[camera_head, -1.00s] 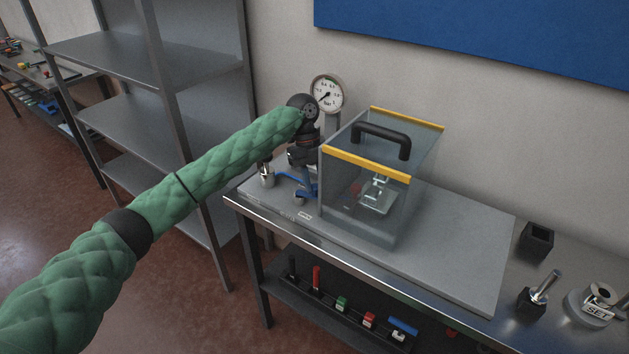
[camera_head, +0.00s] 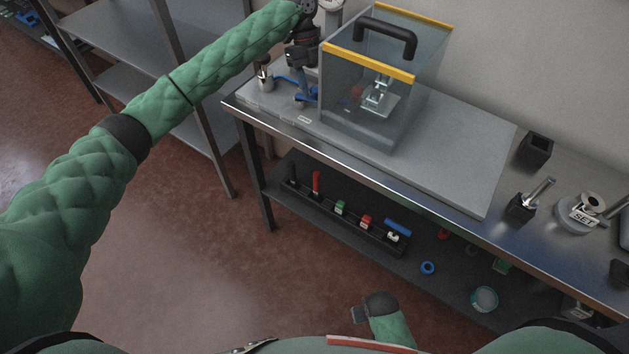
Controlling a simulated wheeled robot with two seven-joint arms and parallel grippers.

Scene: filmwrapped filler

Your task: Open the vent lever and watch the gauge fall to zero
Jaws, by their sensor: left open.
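The blue vent lever (camera_head: 287,80) is at the left end of the grey board on the bench, left of the clear box. My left gripper (camera_head: 301,77) points down right at the lever, with its jaws open; it partly hides the lever, and I cannot tell whether they touch. The gauge (camera_head: 331,4) is cut off by the top edge, so its reading does not show. In the earlier frame its dial was in view. My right gripper (camera_head: 358,314) is low at the bottom, away from the bench, its jaws unclear.
The clear box (camera_head: 360,112) with yellow edges and a black handle stands on the board (camera_head: 450,165). The lower shelf (camera_head: 400,258) holds small parts. A grey rack (camera_head: 115,75) stands left.

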